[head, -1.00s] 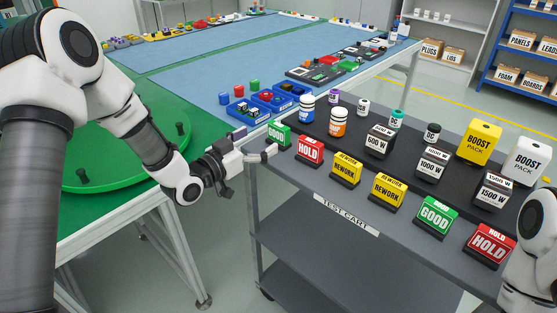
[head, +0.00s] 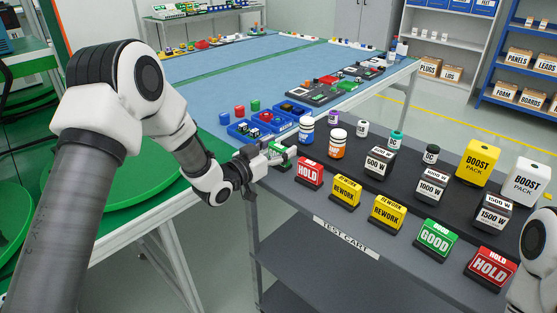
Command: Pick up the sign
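Small coloured signs stand along the near edge of the grey test cart (head: 337,236). The far-left green sign (head: 278,145) is partly hidden by my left gripper (head: 279,155), whose fingers are at it. I cannot tell whether they are closed on it. To its right stand a red HOLD sign (head: 309,171), two yellow REWORK signs (head: 345,188) (head: 386,209), a green GOOD sign (head: 434,236) and a red HOLD sign (head: 490,264). My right arm shows only in part at the right edge; its gripper is out of view.
Behind the signs stand weight-like blocks marked in W (head: 379,162), small bottles (head: 337,144), a yellow boost pack (head: 479,163) and a white one (head: 525,182). Blue bins (head: 249,129) sit on the blue table beyond. A green turntable (head: 130,190) is at left.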

